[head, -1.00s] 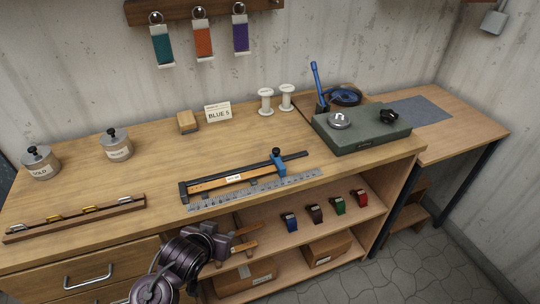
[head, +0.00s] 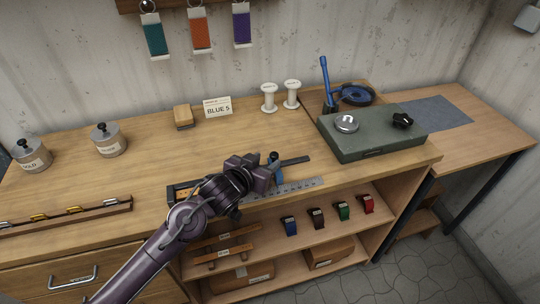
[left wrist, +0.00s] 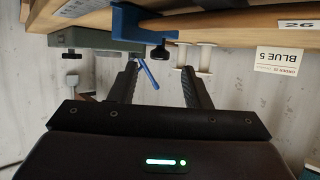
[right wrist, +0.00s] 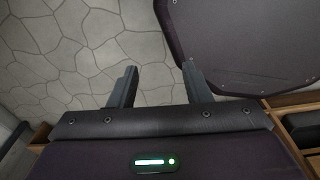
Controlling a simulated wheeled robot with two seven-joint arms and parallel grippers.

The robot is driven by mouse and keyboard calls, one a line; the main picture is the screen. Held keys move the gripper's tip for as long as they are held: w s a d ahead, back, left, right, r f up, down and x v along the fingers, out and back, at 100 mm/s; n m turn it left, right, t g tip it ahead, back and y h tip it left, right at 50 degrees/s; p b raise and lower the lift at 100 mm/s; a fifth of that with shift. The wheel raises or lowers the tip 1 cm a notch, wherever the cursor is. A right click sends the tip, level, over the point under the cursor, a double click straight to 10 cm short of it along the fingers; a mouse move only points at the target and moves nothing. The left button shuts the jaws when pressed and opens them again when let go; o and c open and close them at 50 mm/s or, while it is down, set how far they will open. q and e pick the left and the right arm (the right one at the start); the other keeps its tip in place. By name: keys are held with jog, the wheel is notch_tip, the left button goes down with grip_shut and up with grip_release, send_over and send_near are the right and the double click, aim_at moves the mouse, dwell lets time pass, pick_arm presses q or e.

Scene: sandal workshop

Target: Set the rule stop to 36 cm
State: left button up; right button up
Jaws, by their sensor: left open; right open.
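The rule jig lies on the bench, its left end (head: 178,191) dark and its middle hidden behind my left arm. A label reading 26 (left wrist: 298,24) shows there. My right gripper (right wrist: 160,85) is open and empty above the floor.
A green case (head: 370,135) stands to the right on the bench. White spools (head: 269,98), a BLUE 5 card (head: 218,107) and a wooden block (head: 183,117) stand behind. Tins (head: 108,140) and a wooden rack (head: 65,215) are left. A shelf (head: 330,230) is below.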

aim_at(273, 156)
pick_arm(q)
jog(key=x, duration=0.2)
jog(key=shift+w+d+f, duration=0.1)
jog(key=shift+w+d, duration=0.05)
jog(key=shift+w, duration=0.05)
jog(key=shift+w+d+f, duration=0.15)
jog(key=shift+w, duration=0.2)
jog(key=shift+w+f, duration=0.1)
pick_arm(e)
jog(key=shift+w+a+r, duration=0.25)
jog(key=shift+w+a, duration=0.15)
jog(key=shift+w, duration=0.3)
pick_arm(q)
jog(key=shift+c, duration=1)
grip_shut()
pick_arm(e)
jog(key=shift+s+d, duration=0.3)
